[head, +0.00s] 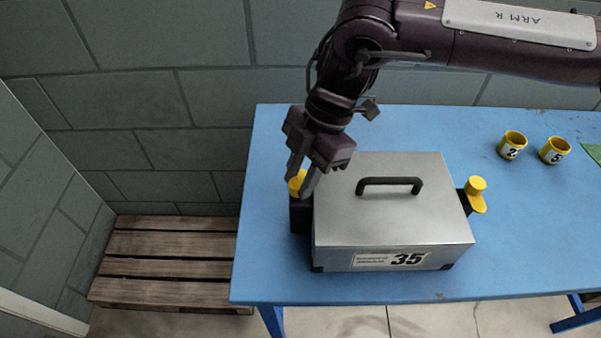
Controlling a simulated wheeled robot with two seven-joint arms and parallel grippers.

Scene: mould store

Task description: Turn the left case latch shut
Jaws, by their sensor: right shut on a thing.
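A grey metal case (385,220) with a black handle (389,184) and the number 35 on its front stands on the blue table. The left case latch (297,182) is yellow on top, on a dark block at the case's left side. My right gripper (301,186) is shut on this latch from above, and its fingers hide part of it. The right case latch (474,190) is yellow, with a knob and a tab that points outward. My left gripper is not in view.
Two yellow cups, marked 2 (513,145) and 5 (554,150), stand at the back right of the blue table (540,240). A green thing (593,153) shows at the right edge. A wooden pallet (165,265) lies on the floor at left. A block wall (160,90) stands behind.

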